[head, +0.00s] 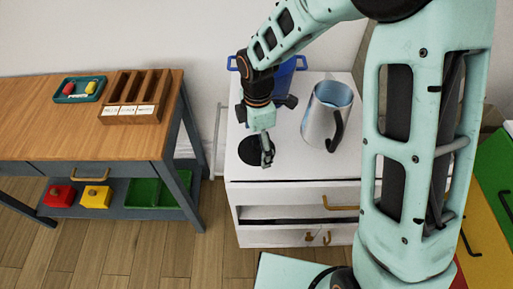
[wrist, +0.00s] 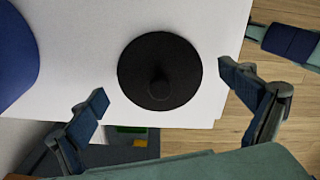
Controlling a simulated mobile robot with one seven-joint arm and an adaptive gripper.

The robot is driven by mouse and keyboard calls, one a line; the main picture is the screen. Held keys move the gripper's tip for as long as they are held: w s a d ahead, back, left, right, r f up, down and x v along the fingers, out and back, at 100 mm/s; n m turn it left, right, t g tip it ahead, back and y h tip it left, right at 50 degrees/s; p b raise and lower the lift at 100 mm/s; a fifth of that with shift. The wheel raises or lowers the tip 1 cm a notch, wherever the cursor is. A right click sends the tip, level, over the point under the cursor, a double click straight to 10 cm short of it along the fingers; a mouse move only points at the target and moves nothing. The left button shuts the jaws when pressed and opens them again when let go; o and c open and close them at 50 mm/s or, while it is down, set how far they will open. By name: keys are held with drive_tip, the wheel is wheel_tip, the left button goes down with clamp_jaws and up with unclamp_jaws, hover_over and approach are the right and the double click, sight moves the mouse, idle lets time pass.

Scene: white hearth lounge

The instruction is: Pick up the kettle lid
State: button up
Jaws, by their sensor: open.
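The kettle lid (wrist: 150,60) is a flat black disc with a small dark knob at its middle. It lies on the white cabinet top (head: 285,172), near the front left edge, and in the head view the lid (head: 250,150) is partly hidden by my gripper (head: 267,152). In the wrist view my gripper (wrist: 170,95) is open, with one finger to the lower left of the lid and one to its right. Nothing is between the fingertips except the view of the lid's lower part; I cannot tell the exact height. The silver kettle (head: 320,125) stands open, without a lid, to the right.
A blue bin (head: 285,75) stands at the back of the cabinet top. To the left is a wooden table (head: 60,135) with a slotted wooden holder (head: 150,85) and a teal tray (head: 62,98). A gap separates table and cabinet.

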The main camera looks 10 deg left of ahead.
drive_tip(key=c, duration=1.7)
drive_tip(key=shift+s+d, duration=0.1)
drive_tip(key=shift+s, duration=0.05)
drive_tip(key=c, duration=0.4)
